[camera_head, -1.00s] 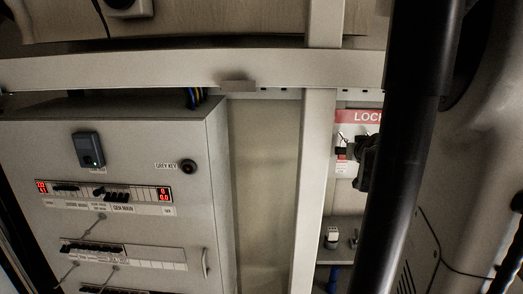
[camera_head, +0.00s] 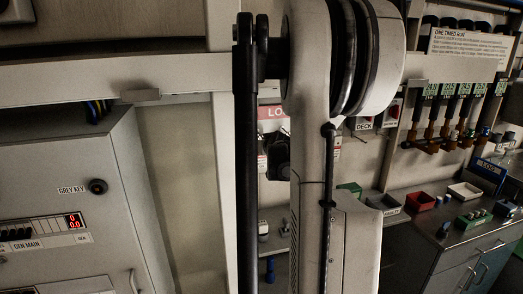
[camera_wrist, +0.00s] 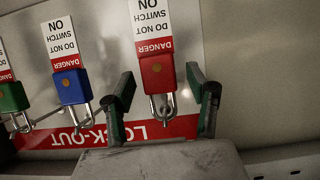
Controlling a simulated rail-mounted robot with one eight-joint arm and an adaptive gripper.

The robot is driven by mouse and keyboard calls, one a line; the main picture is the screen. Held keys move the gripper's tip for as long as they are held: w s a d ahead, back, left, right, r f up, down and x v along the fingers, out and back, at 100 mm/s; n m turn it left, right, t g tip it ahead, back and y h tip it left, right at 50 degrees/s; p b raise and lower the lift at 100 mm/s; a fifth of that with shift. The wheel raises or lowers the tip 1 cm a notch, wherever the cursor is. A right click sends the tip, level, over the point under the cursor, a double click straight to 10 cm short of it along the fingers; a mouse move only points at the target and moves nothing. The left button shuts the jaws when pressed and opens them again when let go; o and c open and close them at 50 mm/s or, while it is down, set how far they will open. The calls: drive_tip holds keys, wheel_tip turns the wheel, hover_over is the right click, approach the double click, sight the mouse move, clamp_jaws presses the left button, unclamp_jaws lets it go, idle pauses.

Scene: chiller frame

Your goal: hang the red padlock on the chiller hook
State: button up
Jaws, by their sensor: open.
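The red padlock (camera_wrist: 158,72) hangs with its shackle towards the lock-out sign in the wrist view, under a white and red danger tag (camera_wrist: 151,25). My gripper (camera_wrist: 161,80) is open, with one dark green-padded finger on each side of the red padlock. Gaps show between the padlock and both fingers, so it is not clamped. In the head view my arm covers much of the lock-out board (camera_head: 272,112), and the red padlock cannot be made out there. I cannot identify the chiller hook in either view.
A blue padlock (camera_wrist: 70,86) and a green padlock (camera_wrist: 12,97) hang beside the red one. In the head view, a grey cabinet (camera_head: 62,210) stands left and a bench with small bins (camera_head: 420,202) stands right. A horizontal beam (camera_head: 60,83) crosses the upper left.

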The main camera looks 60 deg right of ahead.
drive_tip(key=shift+w+d+f, duration=0.1)
drive_tip(key=shift+w, duration=0.05)
drive_tip(key=shift+c, duration=0.3)
clamp_jaws()
